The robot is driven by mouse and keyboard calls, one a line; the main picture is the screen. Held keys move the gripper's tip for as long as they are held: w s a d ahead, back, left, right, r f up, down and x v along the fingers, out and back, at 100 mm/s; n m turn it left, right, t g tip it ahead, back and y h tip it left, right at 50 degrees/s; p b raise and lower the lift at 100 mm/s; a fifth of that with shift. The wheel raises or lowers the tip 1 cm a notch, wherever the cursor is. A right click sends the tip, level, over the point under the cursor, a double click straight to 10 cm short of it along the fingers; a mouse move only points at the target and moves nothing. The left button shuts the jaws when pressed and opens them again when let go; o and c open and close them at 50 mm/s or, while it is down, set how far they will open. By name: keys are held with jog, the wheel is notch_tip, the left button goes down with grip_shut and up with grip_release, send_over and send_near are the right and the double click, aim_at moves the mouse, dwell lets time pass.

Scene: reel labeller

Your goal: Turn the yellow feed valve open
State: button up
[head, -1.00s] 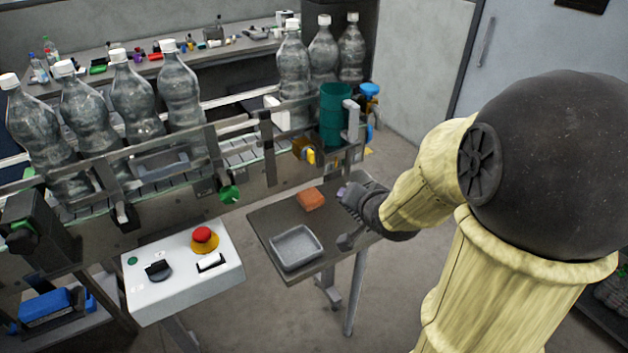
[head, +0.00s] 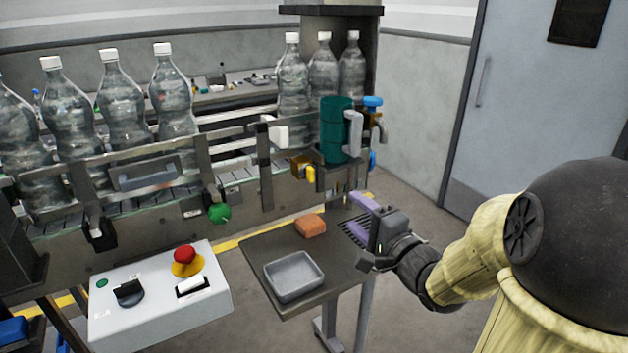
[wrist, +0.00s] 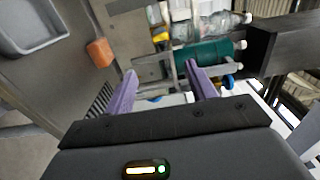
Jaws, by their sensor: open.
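The yellow valve (head: 310,173) is a small yellow part low on the labeller's front, beside the teal cylinder (head: 335,130). In the wrist view the yellow part (wrist: 160,38) shows small, beyond the fingertips and left of the teal cylinder (wrist: 200,51). My gripper (head: 355,210) has lavender fingers and is to the right of and below the valve, apart from it, near the small table's far right corner. In the wrist view my gripper (wrist: 161,72) is open, with nothing between its fingers. The valve's handle is too small to read its setting clearly.
The small table (head: 262,262) below holds a grey tray (head: 294,276) and an orange block (head: 310,226). A control box (head: 160,300) with a red button stands at left. Bottles (head: 122,97) line the conveyor. A blue-topped valve (head: 372,103) is right of the cylinder.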

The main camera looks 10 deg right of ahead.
jog(key=shift+r, duration=0.1)
jog(key=p, duration=1.1)
send_near(313, 177)
jog(key=p+x, duration=0.1)
jog(key=x, duration=0.8)
jog(key=shift+w+a, duration=0.15)
jog(key=shift+w, duration=0.1)
jog(key=shift+c, duration=0.3)
jog(key=c, duration=0.9)
